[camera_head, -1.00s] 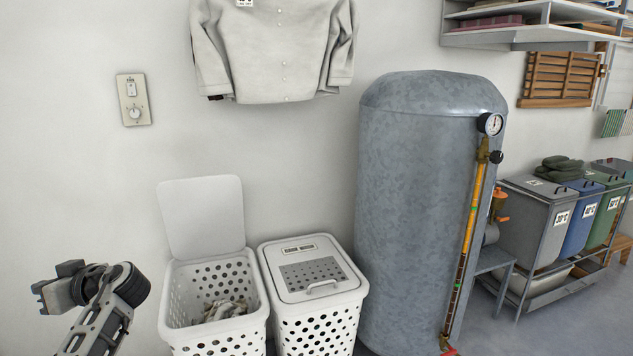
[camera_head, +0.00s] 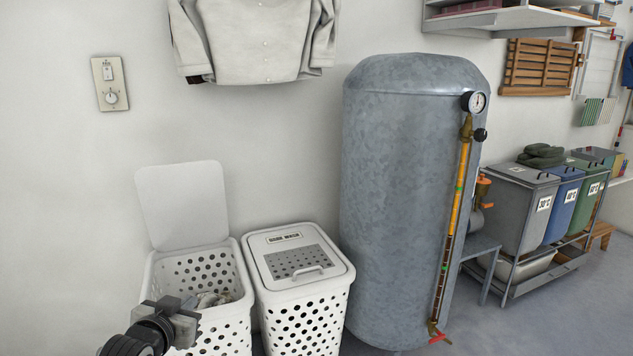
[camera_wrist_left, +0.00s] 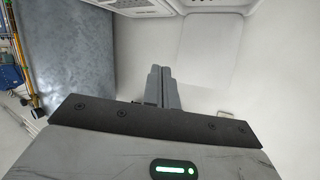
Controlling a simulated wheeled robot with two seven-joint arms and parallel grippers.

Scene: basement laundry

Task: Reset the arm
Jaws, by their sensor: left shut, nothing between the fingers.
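My left gripper (camera_head: 180,312) is at the lower left of the head view, in front of the open white laundry basket. Its dark fingers are closed together with nothing between them. In the left wrist view the two fingers (camera_wrist_left: 162,88) stand side by side, pressed together and empty. My right gripper and arm are not in either view.
An open white basket (camera_head: 232,325) holds some cloth (camera_head: 214,298); its lid (camera_head: 183,203) leans up by the wall. A closed white basket (camera_head: 308,318) stands beside it. A large grey tank (camera_head: 395,190) is to the right, with sorting bins (camera_head: 528,208) beyond it.

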